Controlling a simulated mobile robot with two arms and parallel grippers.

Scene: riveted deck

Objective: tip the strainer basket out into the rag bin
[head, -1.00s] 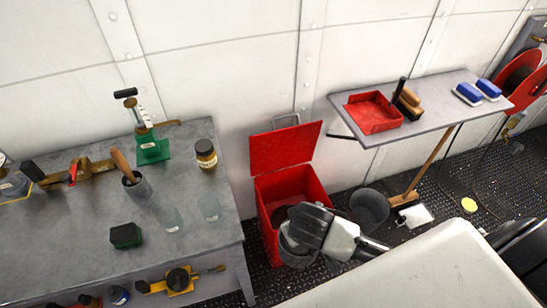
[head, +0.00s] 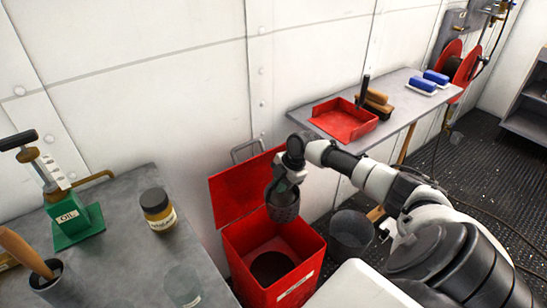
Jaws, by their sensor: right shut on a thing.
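The rag bin (head: 238,257) is a red box standing on the deck with its lid (head: 232,190) open and leaning back toward the wall. A dark round shape shows inside it. My right gripper (head: 284,186) is above the bin and shut on the strainer basket (head: 283,207), a dark grey perforated cup. The basket hangs about upright over the bin's back right part, apart from it. What is in the basket is hidden. My left gripper is not in view.
A dark bucket (head: 352,232) stands right of the bin.

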